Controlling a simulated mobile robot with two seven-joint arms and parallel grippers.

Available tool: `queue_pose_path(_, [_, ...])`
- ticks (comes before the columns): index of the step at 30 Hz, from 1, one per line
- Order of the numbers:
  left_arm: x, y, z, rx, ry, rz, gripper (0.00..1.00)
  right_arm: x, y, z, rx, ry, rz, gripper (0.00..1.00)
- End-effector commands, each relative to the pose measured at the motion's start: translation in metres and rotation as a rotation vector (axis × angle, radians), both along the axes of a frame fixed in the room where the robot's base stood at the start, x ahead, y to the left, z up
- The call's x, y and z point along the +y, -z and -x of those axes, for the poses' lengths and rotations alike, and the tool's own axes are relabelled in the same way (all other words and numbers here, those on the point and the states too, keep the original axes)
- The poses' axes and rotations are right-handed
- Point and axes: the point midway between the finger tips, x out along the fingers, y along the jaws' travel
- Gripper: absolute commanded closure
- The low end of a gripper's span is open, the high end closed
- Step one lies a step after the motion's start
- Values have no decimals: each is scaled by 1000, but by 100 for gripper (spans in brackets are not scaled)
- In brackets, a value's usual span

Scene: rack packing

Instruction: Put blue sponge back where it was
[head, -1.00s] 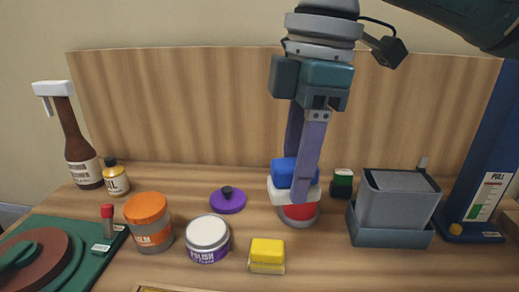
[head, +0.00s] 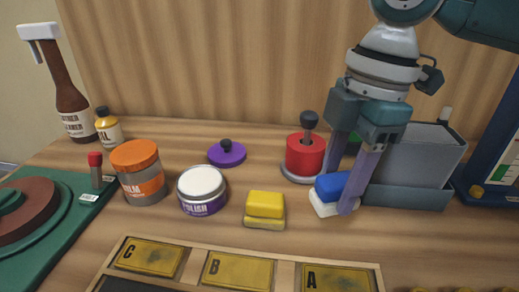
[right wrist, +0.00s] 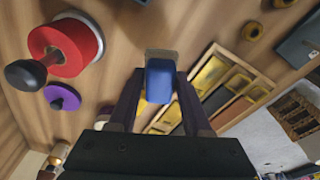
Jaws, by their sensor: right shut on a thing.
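The blue sponge (head: 331,186), blue on top with a white lower layer, is between the fingers of my right gripper (head: 353,186). It is at or just above the table, in front of the grey bin; I cannot tell whether it touches the wood. In the right wrist view the sponge (right wrist: 159,82) sits between both fingertips (right wrist: 157,90), which are shut on it. A yellow sponge (head: 265,206) lies on the table to the left. My left gripper is out of view.
A red cylinder with a black knob (head: 305,155) stands just left of the gripper. The grey bin (head: 415,165) is close behind it. A polish jar (head: 202,190), an orange-lidded jar (head: 140,170) and a purple lid (head: 227,153) stand left. A tray labelled A, B, C (head: 190,250) is in front.

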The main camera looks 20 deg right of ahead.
Motion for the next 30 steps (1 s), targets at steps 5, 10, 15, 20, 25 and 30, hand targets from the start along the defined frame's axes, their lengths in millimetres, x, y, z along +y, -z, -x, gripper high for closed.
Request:
queue_pose_path(5, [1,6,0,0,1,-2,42,0,28,1,4,1,0,96])
queue_pose_path(10, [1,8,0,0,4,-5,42,0,44,1,2,0,1,96])
queue_pose_path(15, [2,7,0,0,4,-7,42,0,43,1,1,-1,1,96])
queue_pose_path(20, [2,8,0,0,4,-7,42,0,46,1,1,0,1,96])
queue_pose_path(25, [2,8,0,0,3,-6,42,0,46,1,1,0,1,36])
queue_pose_path(30, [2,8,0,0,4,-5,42,0,46,0,1,0,1,21])
